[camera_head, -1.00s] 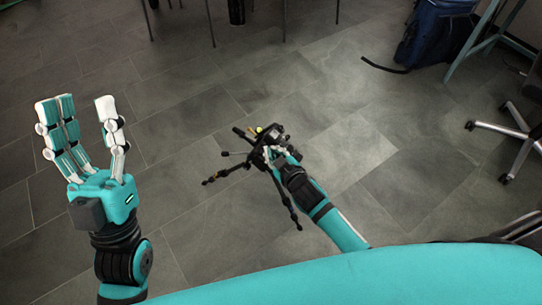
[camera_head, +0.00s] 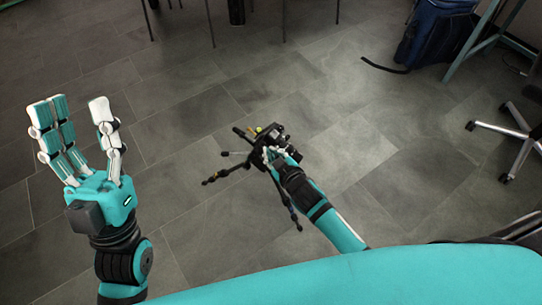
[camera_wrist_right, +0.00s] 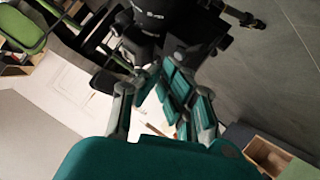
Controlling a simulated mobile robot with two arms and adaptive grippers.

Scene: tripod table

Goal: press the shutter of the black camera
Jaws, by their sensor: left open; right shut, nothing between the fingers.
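The black camera (camera_head: 271,133) sits on a black tripod (camera_head: 228,173) standing on the floor in the middle of the head view. In the right wrist view the camera (camera_wrist_right: 165,18) fills the top middle. My right gripper (camera_head: 273,153) is shut and empty at the camera's near right side. In the right wrist view its fingers (camera_wrist_right: 158,82) reach up to the camera's lower edge; whether they touch it I cannot tell. They hide part of the camera, and I cannot make out the shutter. My left gripper (camera_head: 82,120) is open and empty, raised at the left, well away from the camera.
Grey floor tiles around the tripod are clear. A swivel chair base (camera_head: 505,137) stands at the right edge. In the right wrist view a green chair (camera_wrist_right: 22,28) shows upper left.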

